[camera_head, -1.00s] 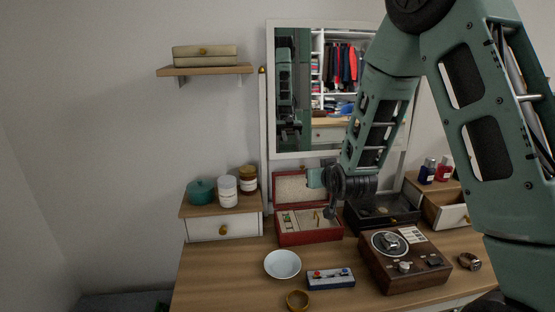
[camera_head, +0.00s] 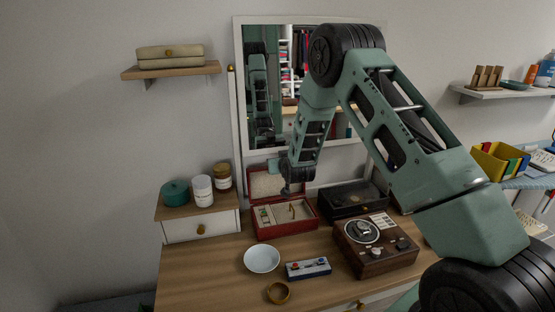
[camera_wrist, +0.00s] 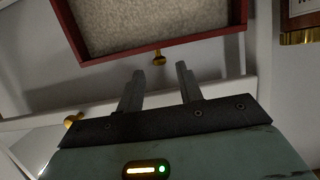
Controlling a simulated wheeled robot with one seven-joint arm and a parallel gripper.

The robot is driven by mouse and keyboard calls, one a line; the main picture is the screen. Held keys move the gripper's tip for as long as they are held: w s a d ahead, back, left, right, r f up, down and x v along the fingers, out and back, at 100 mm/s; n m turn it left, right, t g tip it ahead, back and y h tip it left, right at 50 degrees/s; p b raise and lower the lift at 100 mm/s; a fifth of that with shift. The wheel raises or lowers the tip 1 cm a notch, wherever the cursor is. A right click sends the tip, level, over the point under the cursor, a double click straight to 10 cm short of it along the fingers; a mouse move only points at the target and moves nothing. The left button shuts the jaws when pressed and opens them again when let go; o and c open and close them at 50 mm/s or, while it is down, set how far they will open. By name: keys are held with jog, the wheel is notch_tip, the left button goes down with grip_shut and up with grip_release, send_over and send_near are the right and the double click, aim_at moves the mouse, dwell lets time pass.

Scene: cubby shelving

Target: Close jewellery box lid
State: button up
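The red jewellery box (camera_head: 286,227) stands on the dressing table with its lid (camera_head: 264,184) raised upright at the back, against the mirror side. Its pale-lined inside shows a few small items. In the wrist view the red-rimmed lid with speckled pale lining (camera_wrist: 155,22) fills the top, with a small gold knob at its edge. My gripper (camera_wrist: 160,75) has its two fingers apart with nothing between them, close to the lid's knobbed edge. In the head view my gripper is at the top of the lid, mostly hidden by my wrist.
A black box (camera_head: 352,200) stands right of the jewellery box, and a brown turntable-like device (camera_head: 375,256) is in front of it. The mirror (camera_head: 237,100) rises close behind.

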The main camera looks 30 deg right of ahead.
jog(key=shift+x, duration=1.15)
grip_shut()
jog(key=shift+f, duration=0.1)
